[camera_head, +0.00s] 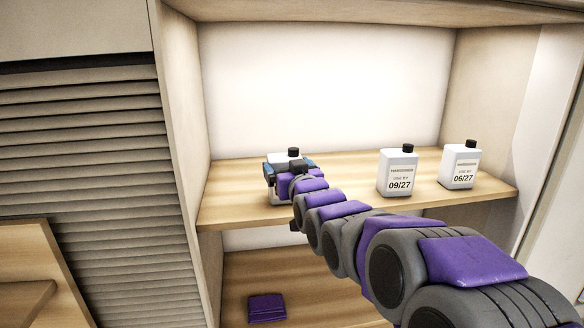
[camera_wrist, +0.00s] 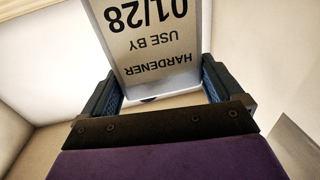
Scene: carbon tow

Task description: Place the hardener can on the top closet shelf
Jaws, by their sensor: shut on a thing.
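The hardener can (camera_head: 284,157) is white with a black cap and stands upright in my gripper (camera_head: 289,168), at the left part of the upper closet shelf (camera_head: 335,193). My gripper and arm hide most of it in the head view. In the wrist view, the can (camera_wrist: 160,50) shows an upside-down label reading "HARDENER USE BY 01/28". The blue-padded fingers of my gripper (camera_wrist: 160,88) are shut on its two sides. I cannot tell whether its base touches the shelf.
Two similar hardener cans stand on the same shelf to the right, one marked 09/27 (camera_head: 398,172) and one marked 06/27 (camera_head: 460,165). A purple folded item (camera_head: 267,308) lies on the lower shelf (camera_head: 330,290). The closet's left side panel (camera_head: 182,120) is close to my gripper.

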